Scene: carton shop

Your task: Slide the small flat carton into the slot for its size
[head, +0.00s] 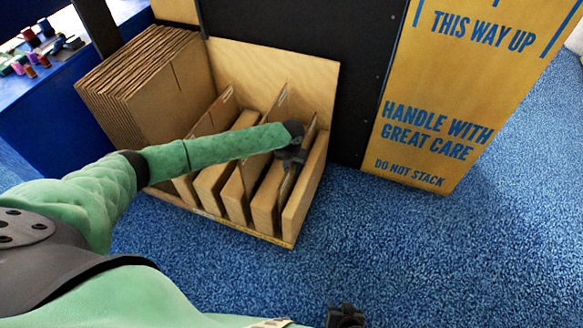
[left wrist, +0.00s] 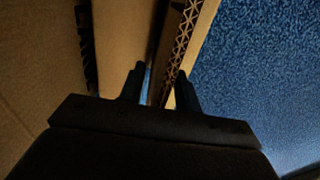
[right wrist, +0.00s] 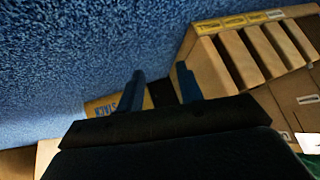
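The slotted wooden rack (head: 285,241) stands on the carpet, with upright dividers making several narrow slots. My left gripper (head: 290,157) reaches down over the rack's right-hand slots. In the left wrist view its two fingers (left wrist: 156,85) are apart, with a narrow gap between them. A flat piece of cardboard with a corrugated edge (left wrist: 181,42) runs down close to the right finger; I cannot tell whether this is the small carton, nor how far into a slot it sits. My right gripper (right wrist: 160,88) is open and empty, low over the carpet; it shows at the bottom of the head view (head: 345,317).
A stack of large folded cartons (head: 150,85) fills the rack's left side. A dark panel (head: 350,80) stands behind, and a tall printed carton (head: 425,95) stands to the right. A blue table (head: 50,110) holds spools at the far left. Carpet in front is clear.

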